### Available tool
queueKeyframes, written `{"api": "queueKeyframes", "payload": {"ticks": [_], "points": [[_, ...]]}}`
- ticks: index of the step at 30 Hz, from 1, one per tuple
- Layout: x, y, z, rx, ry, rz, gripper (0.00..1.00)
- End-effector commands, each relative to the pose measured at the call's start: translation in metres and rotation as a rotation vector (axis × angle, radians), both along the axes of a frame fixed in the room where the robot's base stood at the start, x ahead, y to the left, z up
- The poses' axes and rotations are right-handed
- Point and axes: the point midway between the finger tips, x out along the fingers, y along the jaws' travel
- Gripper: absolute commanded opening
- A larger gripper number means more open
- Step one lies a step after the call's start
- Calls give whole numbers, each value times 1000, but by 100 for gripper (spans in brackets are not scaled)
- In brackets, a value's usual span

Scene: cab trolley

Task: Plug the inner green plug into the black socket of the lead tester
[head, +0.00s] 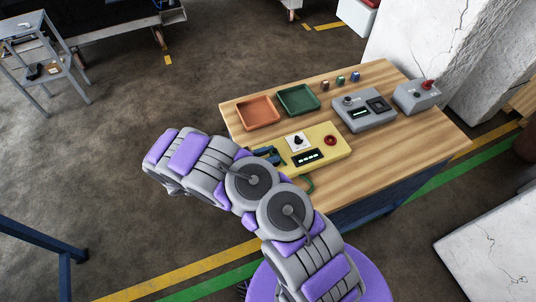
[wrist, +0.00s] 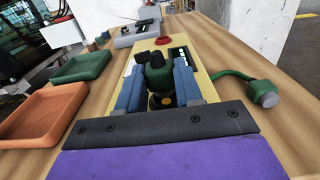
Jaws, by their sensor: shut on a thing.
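My gripper (wrist: 160,80) is shut on a green plug (wrist: 158,74) with its two blue fingers on either side. The plug is above the near end of a yellow box (head: 322,143), which appears to be the lead tester. A dark round fitting with a yellow ring (wrist: 162,101) shows just below the plug; I cannot tell whether they touch. The box carries a display, a dial and a red button (head: 330,140). A second green plug with a grey end (wrist: 262,92) lies on the table to the right, on a green lead (head: 307,183). In the head view my arm partly hides my gripper (head: 268,155).
An orange tray (head: 257,125) and a green tray (head: 298,110) lie on the wooden table (head: 400,150) left of the box. A grey box (head: 365,122) and a smaller grey box with a red knob (head: 416,100) stand beyond. Several small coloured pieces stand at the far edge.

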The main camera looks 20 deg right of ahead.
Motion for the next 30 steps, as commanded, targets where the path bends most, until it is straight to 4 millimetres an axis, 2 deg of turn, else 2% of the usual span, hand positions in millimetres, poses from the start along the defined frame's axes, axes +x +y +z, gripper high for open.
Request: {"api": "queueKeyframes", "payload": {"ticks": [23,24,30], "points": [[0,0,-14,0,0,1,0],[0,0,-15,0,0,0,36],[0,0,-14,0,0,0,55]]}}
